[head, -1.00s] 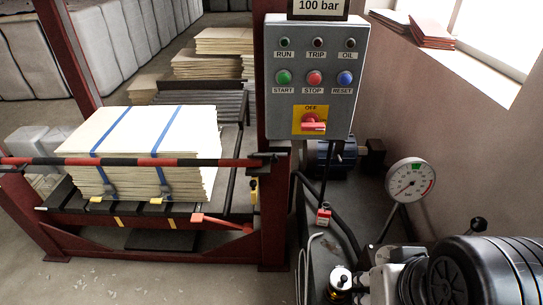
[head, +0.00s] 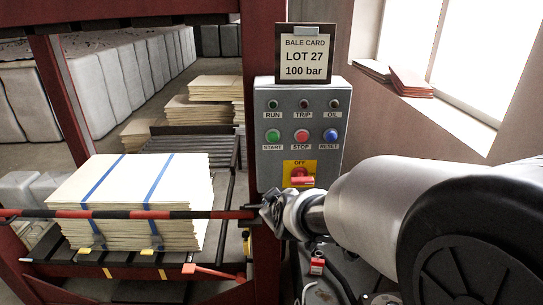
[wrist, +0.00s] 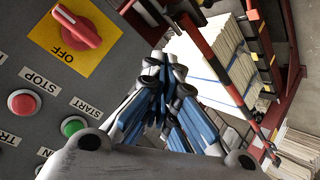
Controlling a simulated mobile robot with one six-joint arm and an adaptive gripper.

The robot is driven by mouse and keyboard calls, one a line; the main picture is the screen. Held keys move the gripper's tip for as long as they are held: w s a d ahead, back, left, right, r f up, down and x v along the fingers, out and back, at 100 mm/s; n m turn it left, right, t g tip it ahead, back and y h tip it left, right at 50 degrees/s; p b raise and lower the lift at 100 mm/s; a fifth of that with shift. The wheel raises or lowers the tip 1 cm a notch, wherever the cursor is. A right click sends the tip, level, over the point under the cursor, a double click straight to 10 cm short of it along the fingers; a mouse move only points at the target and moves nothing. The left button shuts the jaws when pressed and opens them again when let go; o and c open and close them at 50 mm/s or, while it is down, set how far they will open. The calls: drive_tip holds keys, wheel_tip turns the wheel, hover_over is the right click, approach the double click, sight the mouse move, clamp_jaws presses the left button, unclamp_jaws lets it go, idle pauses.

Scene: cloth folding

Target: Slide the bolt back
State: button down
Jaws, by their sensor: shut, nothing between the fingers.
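A red and black striped bar (head: 135,214) crosses in front of the stack of pale sheets (head: 130,190) at the press. At its right end is a dark fitting (head: 250,207) on the red post, where the bolt seems to be; my gripper partly hides it. My gripper (head: 268,207) is at the right of this fitting, close to it; I cannot tell if they touch. In the wrist view my gripper (wrist: 166,72) has its fingers together and empty. The striped bar (wrist: 222,75) lies beyond it to the right, with dark metal parts (wrist: 150,10) at the top.
The grey control box (head: 297,125) with buttons and a red OFF switch (head: 301,176) stands just above and behind my gripper. It fills the left of the wrist view. A red handle (head: 212,271) sits low on the press front. Booklets (head: 410,82) lie on the window sill.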

drive_tip(key=w+a+f+n+t+h+p, duration=0.1)
drive_tip(key=w+a+f+n+t+p, duration=0.3)
drive_tip(key=w+a+f, duration=0.6)
drive_tip(key=s+a+f+n+t+h, duration=0.1)
drive_tip(key=s+f+n+t+h, duration=0.1)
drive_tip(key=s+f+n, duration=0.4)
wheel_tip(320, 180, down, 4)
drive_tip(key=shift+s+f+n+t, duration=0.2)
drive_tip(key=shift+s+n+t, duration=0.1)
drive_tip(key=shift+t, duration=0.6)
drive_tip(key=w+b, duration=0.2)
drive_tip(key=w, duration=0.7)
drive_tip(key=shift+w+d, duration=0.15)
drive_tip(key=shift+w+d+r+b, duration=0.15)
drive_tip(key=shift+w+d, duration=0.1)
drive_tip(key=shift+d, duration=0.4)
drive_tip(key=shift+w+d+r+b, duration=0.1)
drive_tip(key=shift+w+d+r, duration=0.15)
drive_tip(key=shift+d, duration=0.35)
drive_tip(key=shift+w+d+r+b, duration=0.1)
drive_tip(key=shift+w+d, duration=0.2)
drive_tip(key=shift+d, duration=0.35)
